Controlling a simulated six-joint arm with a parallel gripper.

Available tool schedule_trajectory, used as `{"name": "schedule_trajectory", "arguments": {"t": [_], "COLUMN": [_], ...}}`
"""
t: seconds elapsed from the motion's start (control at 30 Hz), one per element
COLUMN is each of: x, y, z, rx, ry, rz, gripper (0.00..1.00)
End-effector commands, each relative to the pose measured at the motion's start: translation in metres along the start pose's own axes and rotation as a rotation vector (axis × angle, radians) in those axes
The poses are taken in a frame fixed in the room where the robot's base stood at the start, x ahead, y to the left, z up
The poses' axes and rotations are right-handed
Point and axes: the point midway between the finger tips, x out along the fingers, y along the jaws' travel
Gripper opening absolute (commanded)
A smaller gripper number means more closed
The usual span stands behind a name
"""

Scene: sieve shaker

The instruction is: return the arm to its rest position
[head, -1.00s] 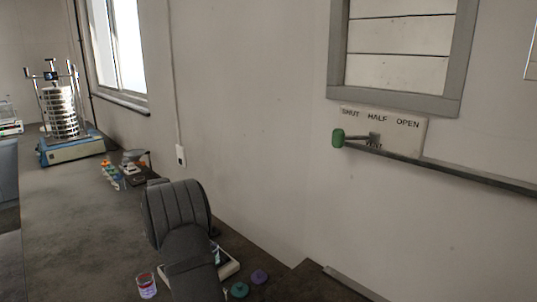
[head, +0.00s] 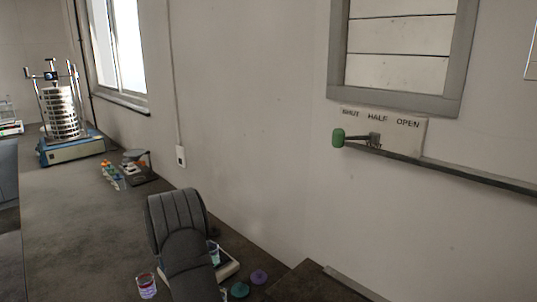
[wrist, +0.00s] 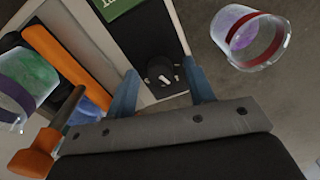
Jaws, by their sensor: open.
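My arm (head: 180,225) is bent over the bench at lower centre in the head view, where my gripper is hidden. In the wrist view my gripper (wrist: 163,85) is open, with its two blue-grey fingers apart and nothing between them. Below it is a pale device with a dark knob (wrist: 160,74) and a green display (wrist: 114,6).
A red-banded beaker (wrist: 250,38) is right of the fingers, and a beaker with green contents (wrist: 28,82) is left. In the head view, a beaker (head: 146,285) and purple lid (head: 259,276) flank my arm. The sieve shaker (head: 62,115) stands far left.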

Motion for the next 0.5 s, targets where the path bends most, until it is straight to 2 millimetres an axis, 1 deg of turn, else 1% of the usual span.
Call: {"name": "schedule_trajectory", "arguments": {"t": [0.23,0.3,0.5], "x": [-0.001,-0.018,-0.057], "y": [-0.001,0.0,0.0], "z": [0.0,-0.001,-0.001], "rx": [-0.202,-0.2,-0.197], "ry": [0.002,0.005,0.004], "rz": [-0.001,0.0,0.0], "gripper": [0.49,0.49,0.49]}}
